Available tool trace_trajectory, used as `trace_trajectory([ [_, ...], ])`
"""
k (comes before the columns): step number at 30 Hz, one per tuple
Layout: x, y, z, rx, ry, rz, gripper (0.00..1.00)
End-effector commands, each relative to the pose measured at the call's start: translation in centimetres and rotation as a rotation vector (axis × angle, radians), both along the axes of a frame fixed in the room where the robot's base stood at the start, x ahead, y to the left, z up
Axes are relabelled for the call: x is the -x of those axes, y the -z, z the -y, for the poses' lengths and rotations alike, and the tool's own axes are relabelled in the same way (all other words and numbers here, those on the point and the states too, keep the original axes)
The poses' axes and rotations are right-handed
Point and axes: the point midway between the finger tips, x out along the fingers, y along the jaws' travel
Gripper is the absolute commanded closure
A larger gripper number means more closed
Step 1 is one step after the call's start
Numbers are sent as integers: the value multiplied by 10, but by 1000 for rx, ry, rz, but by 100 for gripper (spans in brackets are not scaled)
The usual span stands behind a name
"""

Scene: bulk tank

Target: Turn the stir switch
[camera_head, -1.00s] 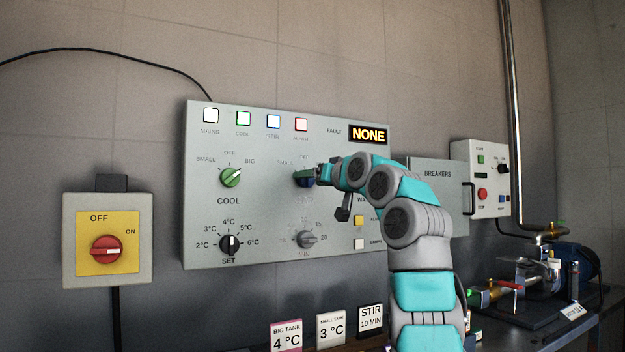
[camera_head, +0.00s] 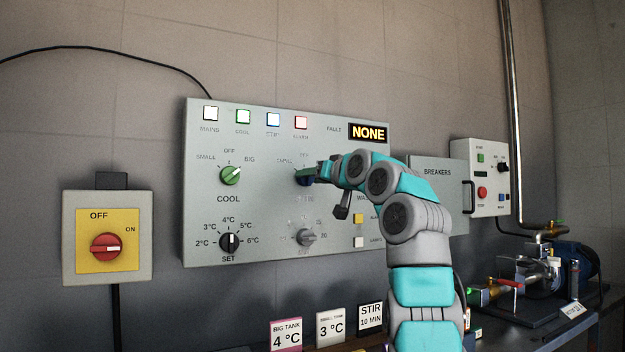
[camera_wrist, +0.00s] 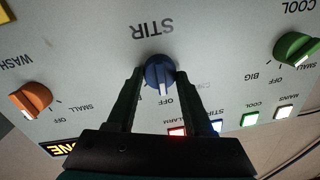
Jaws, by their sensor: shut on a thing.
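The stir switch is a blue knob (camera_wrist: 160,72) under the word STIR in the upside-down wrist view. Its white pointer line faces the OFF mark. My gripper (camera_wrist: 160,78) has one dark finger on each side of the knob and is shut on it. In the head view my gripper (camera_head: 308,174) reaches the grey control panel (camera_head: 270,215) from the right. It covers most of the stir switch (camera_head: 303,181), of which only a bit of blue shows.
Another grey knob (camera_head: 306,238) is under my gripper. The orange WASH knob (camera_wrist: 31,98) shows in the wrist view. A red rotary switch (camera_head: 106,248) is far left.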

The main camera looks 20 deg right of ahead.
Motion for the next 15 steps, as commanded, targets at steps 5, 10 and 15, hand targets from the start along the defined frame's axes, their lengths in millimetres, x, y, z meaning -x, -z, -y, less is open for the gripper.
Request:
trace_trajectory([
  [5, 0, 1, -2, -79, -2, -1, 100],
  [10, 0, 1, -2, -193, -3, -4, 100],
  [15, 1, -2, -2, -319, -3, -7, 100],
])
